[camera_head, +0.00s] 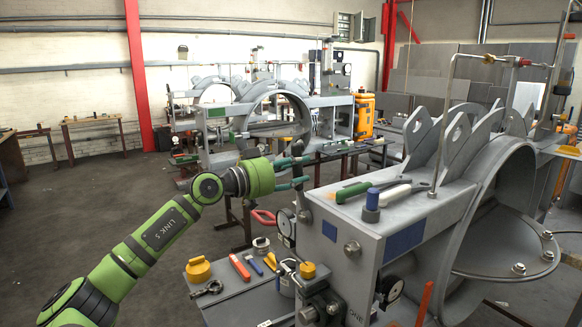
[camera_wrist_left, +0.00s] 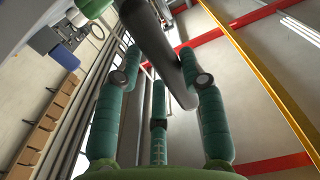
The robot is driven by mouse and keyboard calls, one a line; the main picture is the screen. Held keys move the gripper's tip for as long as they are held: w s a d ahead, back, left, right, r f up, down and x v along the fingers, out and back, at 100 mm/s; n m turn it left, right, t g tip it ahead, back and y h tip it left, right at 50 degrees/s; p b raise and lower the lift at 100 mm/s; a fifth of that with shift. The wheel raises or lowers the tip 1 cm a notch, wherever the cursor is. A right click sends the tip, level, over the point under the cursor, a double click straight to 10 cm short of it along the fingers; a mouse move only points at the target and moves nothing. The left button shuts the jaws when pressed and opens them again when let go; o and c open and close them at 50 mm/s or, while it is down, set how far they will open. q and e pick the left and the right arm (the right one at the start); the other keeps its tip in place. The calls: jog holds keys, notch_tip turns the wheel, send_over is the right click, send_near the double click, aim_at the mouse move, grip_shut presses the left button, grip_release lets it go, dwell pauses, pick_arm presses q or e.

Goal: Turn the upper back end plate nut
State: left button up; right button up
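The grey end plate (camera_head: 335,262) of the damper housing stands right of centre in the head view. One round nut (camera_head: 352,247) shows on its front face, and another nut-like piece (camera_head: 304,215) sits farther back near its upper left edge. I cannot tell for sure which is the upper back nut. My left gripper (camera_head: 301,170) reaches in from the left, its teal fingers spread at a dark upright bar. In the left wrist view the open fingers (camera_wrist_left: 158,66) stand either side of a dark cylinder (camera_wrist_left: 172,62); contact is unclear. My right gripper is not in view.
A gauge (camera_head: 286,225) stands near the gripper. A lower shelf (camera_head: 235,300) holds several tools. Open floor lies left.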

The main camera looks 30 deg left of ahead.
pick_arm(q)
jog(key=shift+s+d+m, duration=0.3)
jog(key=shift+d+m, duration=0.15)
jog(key=shift+d, duration=0.15)
jog(key=shift+s+d+m, duration=0.25)
jog(key=shift+d+m, duration=0.2)
jog(key=shift+d, duration=0.1)
jog(key=shift+f, duration=0.1)
jog(key=shift+d+f+m, duration=0.15)
jog(key=shift+d+m, duration=0.1)
jog(key=shift+m, duration=0.05)
jog(key=d+m, duration=0.1)
jog(key=s+d+f+m, duration=0.1)
jog(key=d, duration=0.1)
jog(key=shift+s+f+m, duration=0.1)
jog(key=shift+s+m, duration=0.1)
jog(key=shift+m, duration=0.2)
jog(key=shift+f, duration=0.1)
